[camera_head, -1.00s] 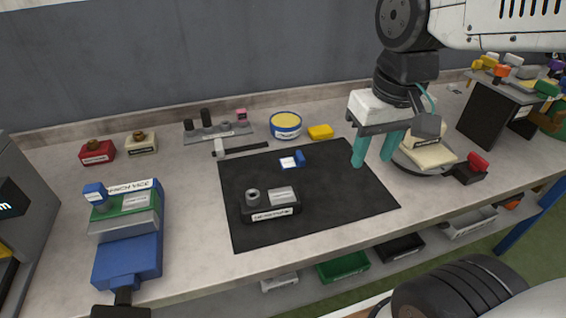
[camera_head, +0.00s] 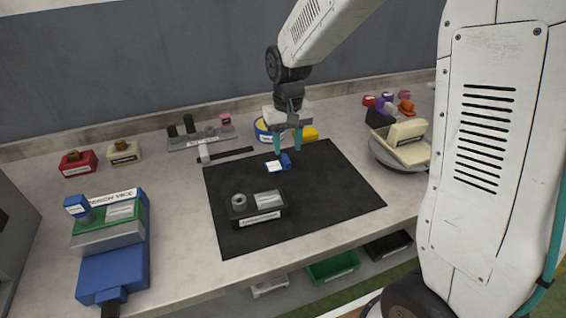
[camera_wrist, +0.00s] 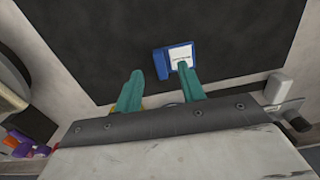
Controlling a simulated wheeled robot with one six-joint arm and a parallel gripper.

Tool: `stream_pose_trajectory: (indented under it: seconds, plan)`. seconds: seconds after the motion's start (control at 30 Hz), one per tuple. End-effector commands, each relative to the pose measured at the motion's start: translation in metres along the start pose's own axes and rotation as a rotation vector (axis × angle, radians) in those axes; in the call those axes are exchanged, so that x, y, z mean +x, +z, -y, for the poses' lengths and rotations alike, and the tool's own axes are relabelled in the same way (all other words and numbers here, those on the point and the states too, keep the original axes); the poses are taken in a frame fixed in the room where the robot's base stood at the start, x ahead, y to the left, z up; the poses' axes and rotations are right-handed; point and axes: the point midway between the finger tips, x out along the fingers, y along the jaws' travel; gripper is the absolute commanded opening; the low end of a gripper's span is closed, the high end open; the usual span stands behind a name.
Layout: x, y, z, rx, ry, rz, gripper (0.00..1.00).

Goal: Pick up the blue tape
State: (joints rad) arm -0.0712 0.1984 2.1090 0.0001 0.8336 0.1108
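The blue tape appears to be a small blue block (camera_head: 285,160) with a white label, lying on the black mat (camera_head: 330,190) near its back edge. In the wrist view the same blue piece (camera_wrist: 160,64) lies just beyond my fingertips, and the right finger covers part of its label. My gripper (camera_head: 287,150) has two teal fingers, spread apart with nothing between them. In the head view it hangs just above and behind the blue piece. It also shows in the wrist view (camera_wrist: 160,72).
A black block with a knob (camera_head: 256,208) stands on the mat. A blue-and-yellow round tin (camera_head: 262,130) and a yellow block (camera_head: 310,133) sit behind my gripper. A turntable (camera_head: 385,157) stands right, a bench vice (camera_head: 115,260) left.

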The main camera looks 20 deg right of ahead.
Motion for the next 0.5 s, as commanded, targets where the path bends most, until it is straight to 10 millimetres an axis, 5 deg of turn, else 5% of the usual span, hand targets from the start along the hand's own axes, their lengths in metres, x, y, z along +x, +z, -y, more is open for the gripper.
stream_pose_trajectory:
  seconds: [0.3,0.5]
  plan:
    - [0.045,0.001,-0.002,0.0,0.0,0.003,0.4]
    - [0.052,0.001,-0.002,0.0,0.0,0.001,0.4]
